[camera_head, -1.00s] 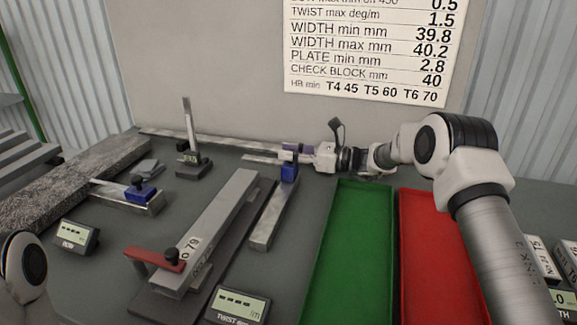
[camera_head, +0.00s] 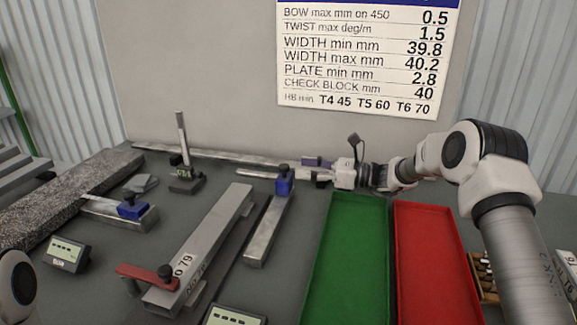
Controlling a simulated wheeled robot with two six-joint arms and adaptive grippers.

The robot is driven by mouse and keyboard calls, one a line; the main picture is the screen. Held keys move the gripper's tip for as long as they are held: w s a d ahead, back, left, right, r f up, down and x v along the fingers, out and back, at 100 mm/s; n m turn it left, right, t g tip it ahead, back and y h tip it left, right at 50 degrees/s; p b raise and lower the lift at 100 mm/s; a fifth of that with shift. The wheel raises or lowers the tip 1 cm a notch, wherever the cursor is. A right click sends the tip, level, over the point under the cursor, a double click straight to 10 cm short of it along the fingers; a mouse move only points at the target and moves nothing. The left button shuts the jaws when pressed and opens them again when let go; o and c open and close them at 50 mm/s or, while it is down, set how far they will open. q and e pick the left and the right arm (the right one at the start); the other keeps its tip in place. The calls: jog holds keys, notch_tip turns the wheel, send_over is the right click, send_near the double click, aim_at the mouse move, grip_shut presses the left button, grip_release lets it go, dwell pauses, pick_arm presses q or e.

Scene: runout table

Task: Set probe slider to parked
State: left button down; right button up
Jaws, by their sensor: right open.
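A blue slider (camera_head: 284,182) sits at the far end of a narrow grey metal bar (camera_head: 262,238) in the middle of the table. A thin metal strip (camera_head: 256,173) reaches left from it. A similar blue slider (camera_head: 130,207) sits on a block at the left. I cannot tell which one is the probe slider, nor read a parked mark. My right gripper (camera_head: 307,168) is open, fingers pointing left, just right of the middle slider; it seems empty and apart from it. Only a piece of my left arm shows at the lower left; its gripper is out of view.
A grey channel piece (camera_head: 212,228) with a red lever clamp (camera_head: 147,274) lies left of the bar. A green tray (camera_head: 346,262) and a red tray (camera_head: 432,262) lie to the right. A gauge stand (camera_head: 183,160) and a display (camera_head: 66,253) stand at the left.

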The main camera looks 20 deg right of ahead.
jog(key=v, duration=0.6)
